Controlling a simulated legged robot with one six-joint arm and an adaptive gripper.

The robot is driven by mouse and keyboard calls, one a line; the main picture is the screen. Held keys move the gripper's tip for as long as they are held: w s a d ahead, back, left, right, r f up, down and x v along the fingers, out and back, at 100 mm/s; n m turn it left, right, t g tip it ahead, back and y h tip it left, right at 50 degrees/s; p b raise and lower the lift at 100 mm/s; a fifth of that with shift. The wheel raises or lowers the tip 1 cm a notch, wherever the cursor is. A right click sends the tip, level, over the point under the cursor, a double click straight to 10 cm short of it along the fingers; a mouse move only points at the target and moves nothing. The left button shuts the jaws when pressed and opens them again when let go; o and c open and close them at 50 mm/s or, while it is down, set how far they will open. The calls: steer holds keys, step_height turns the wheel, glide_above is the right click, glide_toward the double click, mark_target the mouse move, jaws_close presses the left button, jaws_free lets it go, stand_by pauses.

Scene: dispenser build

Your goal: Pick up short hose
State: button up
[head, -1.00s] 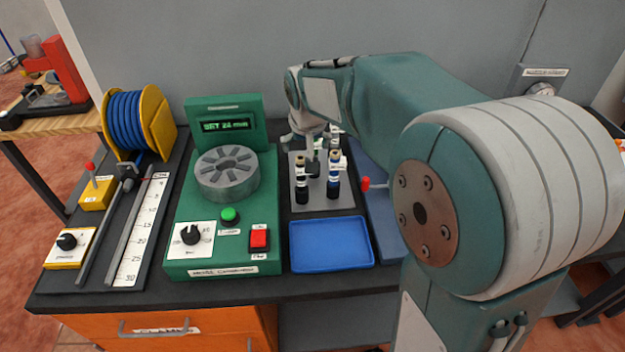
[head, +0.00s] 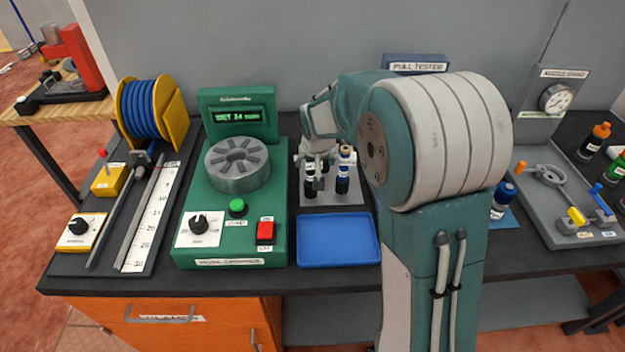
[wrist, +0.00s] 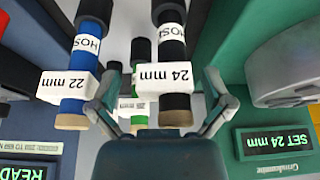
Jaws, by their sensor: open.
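Several labelled hose pieces stand in a grey rack (head: 330,196) behind the blue tray. In the wrist view, a black piece (wrist: 172,50) with a "24 mm" tag lies between my gripper's (wrist: 162,78) spread fingers, with no clear grip on it. A blue piece (wrist: 92,35) tagged "22 mm" is just left of the left finger. A green-marked piece (wrist: 124,104) is partly hidden behind. In the head view, my gripper (head: 318,162) is low over the rack and hides part of it. Which piece is the short hose cannot be told from the labels.
The green crimping machine (head: 222,258) stands left of the rack, its display reading "SET 24". The empty blue tray (head: 338,240) lies in front. A pull tester (head: 415,65) is behind my arm. A blue hose reel (head: 172,100) is far left.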

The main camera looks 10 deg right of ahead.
steer(key=shift+a+f, duration=0.15)
steer(key=shift+a, duration=0.25)
steer(key=shift+d, duration=0.3)
jaws_close()
steer(key=shift+a, duration=0.1)
